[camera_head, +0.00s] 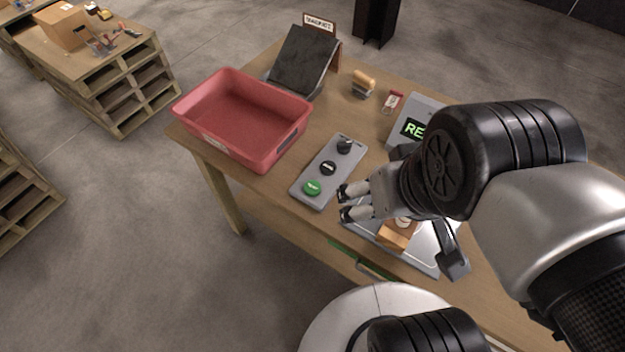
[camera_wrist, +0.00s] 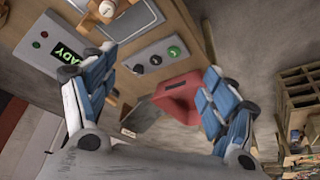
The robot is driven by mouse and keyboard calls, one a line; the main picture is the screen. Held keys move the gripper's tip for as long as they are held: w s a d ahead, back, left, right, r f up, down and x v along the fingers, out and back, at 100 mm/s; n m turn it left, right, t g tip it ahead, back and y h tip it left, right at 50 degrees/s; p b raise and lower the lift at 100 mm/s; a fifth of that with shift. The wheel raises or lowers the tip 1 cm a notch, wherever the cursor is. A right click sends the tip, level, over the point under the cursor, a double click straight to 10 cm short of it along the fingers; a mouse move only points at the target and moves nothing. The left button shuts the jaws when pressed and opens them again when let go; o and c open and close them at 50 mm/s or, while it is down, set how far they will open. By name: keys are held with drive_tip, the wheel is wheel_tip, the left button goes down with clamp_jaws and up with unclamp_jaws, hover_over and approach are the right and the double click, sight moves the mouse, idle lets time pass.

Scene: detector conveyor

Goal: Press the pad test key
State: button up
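A grey control panel (camera_head: 322,172) lies on the wooden table. It carries a green button (camera_head: 312,187), a black button (camera_head: 328,168) and a dark knob (camera_head: 345,146) in a row. The labels are too small to read, so I cannot tell which one is the pad test key. My gripper (camera_head: 346,203) is just right of the panel's near end in the head view, apart from the buttons. In the wrist view its two fingers (camera_wrist: 156,84) are wide apart and empty, with the panel (camera_wrist: 150,66) beyond them.
A red bin (camera_head: 245,120) stands left of the panel. A grey box with a lit green display (camera_head: 411,128), partly hidden by my arm, is at right. A wooden block (camera_head: 397,235) rests on a metal plate (camera_head: 425,257). A stamp-like object (camera_head: 363,83) stands behind.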

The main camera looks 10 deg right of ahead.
clamp_jaws()
idle(0.8)
idle(1.2)
